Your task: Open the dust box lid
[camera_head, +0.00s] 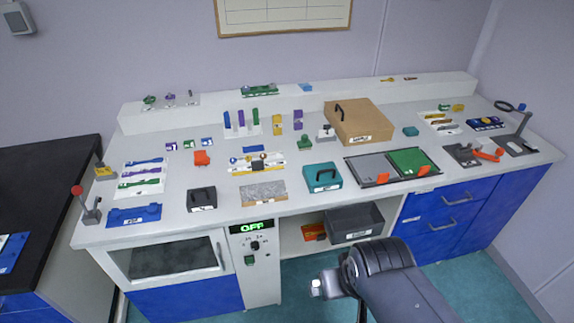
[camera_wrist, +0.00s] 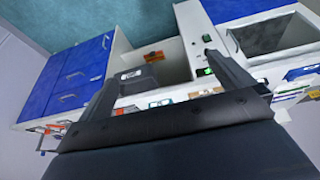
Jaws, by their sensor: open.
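Several boxes could be the dust box, and I cannot read their labels. A brown box (camera_head: 362,120) with a black handle on its lid stands at the back right of the bench. A dark grey bin (camera_head: 357,224) is on the shelf under the bench, and also shows in the wrist view (camera_wrist: 138,80). My gripper (camera_wrist: 160,66) is open and empty, apart from the boxes, in front of the bench.
My arm is low in front of the open shelf, near the blue drawers (camera_head: 442,212). A glass-fronted cabinet door (camera_head: 165,259) is at the left. Small tools and trays, including a grey-and-green tray (camera_head: 413,160), crowd the bench top. A black table (camera_head: 45,190) stands at far left.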

